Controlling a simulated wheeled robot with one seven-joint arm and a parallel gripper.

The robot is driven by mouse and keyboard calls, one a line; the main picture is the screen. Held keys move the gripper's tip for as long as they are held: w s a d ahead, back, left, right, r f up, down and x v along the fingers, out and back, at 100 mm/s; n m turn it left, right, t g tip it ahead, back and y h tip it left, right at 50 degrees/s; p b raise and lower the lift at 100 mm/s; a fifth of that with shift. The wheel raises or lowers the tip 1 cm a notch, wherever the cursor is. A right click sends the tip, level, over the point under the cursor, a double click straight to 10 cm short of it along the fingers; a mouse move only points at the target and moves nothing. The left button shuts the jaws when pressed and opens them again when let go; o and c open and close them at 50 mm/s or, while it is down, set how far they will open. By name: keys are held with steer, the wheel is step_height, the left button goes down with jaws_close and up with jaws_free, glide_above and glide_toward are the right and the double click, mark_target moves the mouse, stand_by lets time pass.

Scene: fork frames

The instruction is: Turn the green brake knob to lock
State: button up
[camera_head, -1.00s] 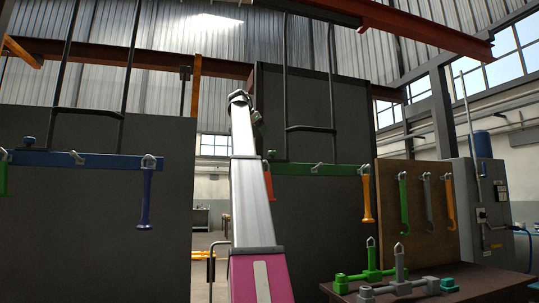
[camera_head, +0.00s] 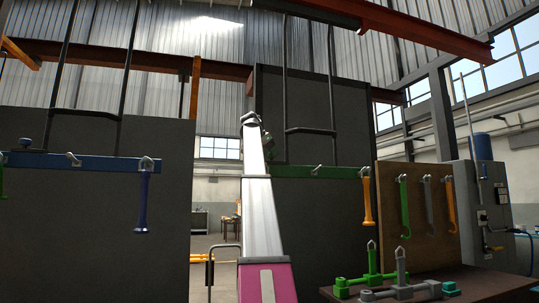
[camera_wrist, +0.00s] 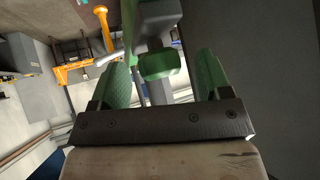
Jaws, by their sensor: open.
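In the wrist view, my gripper (camera_wrist: 162,72) is open, with one green finger pad on each side of the green brake knob (camera_wrist: 160,60). Gaps show between the knob and both pads. A green and grey body is behind the knob. In the head view, my gripper (camera_head: 266,143) is at the left end of the green bar (camera_head: 320,171) on the right dark panel. My arm and gripper hide the knob there.
An orange handle (camera_head: 367,200) hangs from the green bar's right end. The left panel carries a blue bar (camera_head: 105,162) with a blue handle (camera_head: 143,205). A table (camera_head: 465,278) with green and grey fixtures stands at the lower right, before a wooden tool board (camera_head: 413,182).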

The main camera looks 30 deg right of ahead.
steer(key=shift+d+f, duration=0.1)
steer(key=shift+f, duration=0.05)
steer(key=c, duration=0.9)
